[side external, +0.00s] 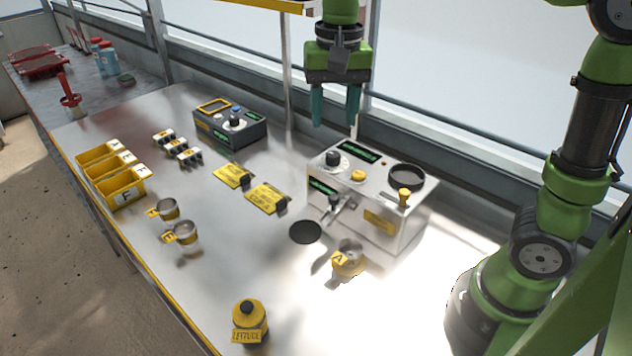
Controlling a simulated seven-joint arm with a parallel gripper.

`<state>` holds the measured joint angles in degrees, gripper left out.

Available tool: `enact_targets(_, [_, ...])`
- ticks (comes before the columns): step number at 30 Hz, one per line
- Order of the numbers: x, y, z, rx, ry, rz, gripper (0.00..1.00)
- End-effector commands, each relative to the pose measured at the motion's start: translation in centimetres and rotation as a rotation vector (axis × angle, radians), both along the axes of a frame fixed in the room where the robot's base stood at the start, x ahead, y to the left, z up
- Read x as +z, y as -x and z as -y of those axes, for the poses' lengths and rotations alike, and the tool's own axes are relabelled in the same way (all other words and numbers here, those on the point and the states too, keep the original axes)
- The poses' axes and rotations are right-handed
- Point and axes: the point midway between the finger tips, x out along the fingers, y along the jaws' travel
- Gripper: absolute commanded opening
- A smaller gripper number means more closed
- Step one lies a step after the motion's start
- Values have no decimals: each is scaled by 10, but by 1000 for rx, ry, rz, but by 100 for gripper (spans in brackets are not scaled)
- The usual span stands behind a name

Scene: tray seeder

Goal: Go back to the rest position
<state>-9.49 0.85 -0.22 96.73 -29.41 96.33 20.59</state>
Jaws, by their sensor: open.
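My gripper (335,108) hangs pointing down above the back of the bench, over the silver machine. Its two teal fingers are apart, with nothing seen between them. It is clear of the objects on the bench. The silver machine (400,225) has knobs, a yellow button, small green displays and a round black opening on top. A metal cup with a yellow A tag (348,262) stands in front of it, beside a black disc (305,231) on the bench top.
A yellow lettuce jar (250,322) stands at the front edge. Two tagged metal cups (183,238) and yellow bins (118,188) are at the left. A dark control box (230,130) and yellow cards (265,198) lie mid-bench. A post and rail (440,145) run behind.

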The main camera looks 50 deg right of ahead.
Motion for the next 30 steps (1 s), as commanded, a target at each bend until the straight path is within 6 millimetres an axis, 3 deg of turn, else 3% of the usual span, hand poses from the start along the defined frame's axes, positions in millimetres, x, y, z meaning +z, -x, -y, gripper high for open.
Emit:
enact_targets(5, [-20,19,1,195,-40,116,48])
enact_targets(9, [-28,48,6,316,-70,281,48])
enact_targets(18, [-44,101,18,366,-62,570,48])
enact_targets(22, [-42,110,21,346,-60,604,48])
enact_targets(30, [-38,111,23,339,-56,617,48])
